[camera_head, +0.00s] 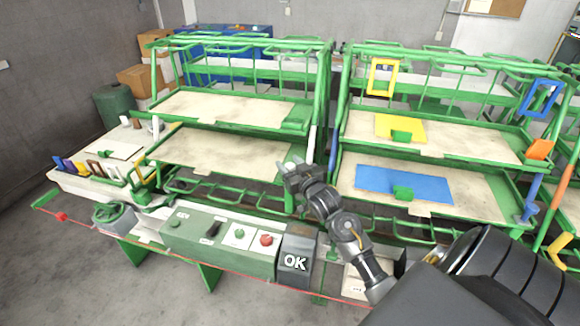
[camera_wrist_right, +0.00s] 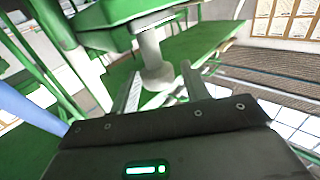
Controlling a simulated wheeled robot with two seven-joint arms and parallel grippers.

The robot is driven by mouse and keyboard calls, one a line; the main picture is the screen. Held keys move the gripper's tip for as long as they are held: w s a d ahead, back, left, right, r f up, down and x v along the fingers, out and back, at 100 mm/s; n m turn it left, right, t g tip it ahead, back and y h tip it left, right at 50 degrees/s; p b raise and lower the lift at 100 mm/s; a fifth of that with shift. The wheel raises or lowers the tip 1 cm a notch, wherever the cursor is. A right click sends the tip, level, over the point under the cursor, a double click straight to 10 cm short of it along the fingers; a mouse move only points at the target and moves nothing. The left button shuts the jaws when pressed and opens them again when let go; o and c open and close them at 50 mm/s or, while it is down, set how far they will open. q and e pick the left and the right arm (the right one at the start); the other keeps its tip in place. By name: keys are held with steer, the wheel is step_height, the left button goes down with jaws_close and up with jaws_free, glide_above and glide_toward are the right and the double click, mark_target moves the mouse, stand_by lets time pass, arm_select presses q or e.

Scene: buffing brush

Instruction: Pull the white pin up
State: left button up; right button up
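The white pin (camera_wrist_right: 151,50) shows in the right wrist view as a pale upright rod with a wider end, set against a green frame. In the head view a white upright piece (camera_head: 312,143) stands on the right post of the left green rack; I cannot tell for sure that it is the same pin. My right gripper (camera_head: 290,164) is open close to that post. In the right wrist view its two fingers (camera_wrist_right: 161,87) are apart, with the pin's wider end in line with the gap between them. Whether they touch it is unclear. My left gripper is not in view.
Two green racks with beige shelves (camera_head: 220,150) stand side by side. The right rack holds a yellow plate (camera_head: 400,124) and a blue plate (camera_head: 375,180). Below is a green control box (camera_head: 215,240) with buttons, beside a grey OK box (camera_head: 297,262). The floor at the front left is clear.

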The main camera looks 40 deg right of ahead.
steer(key=shift+f, duration=0.15)
steer(key=shift+s+f, duration=0.15)
steer(key=shift+s, duration=0.3)
steer(key=s+b, duration=0.1)
steer(key=s, duration=0.2)
steer(key=s+a+b, duration=0.1)
steer(key=s, duration=0.2)
steer(key=s+a, duration=0.1)
steer(key=s, duration=0.2)
steer(key=shift+s+r+b, duration=0.2)
steer(key=shift+s+b, duration=0.2)
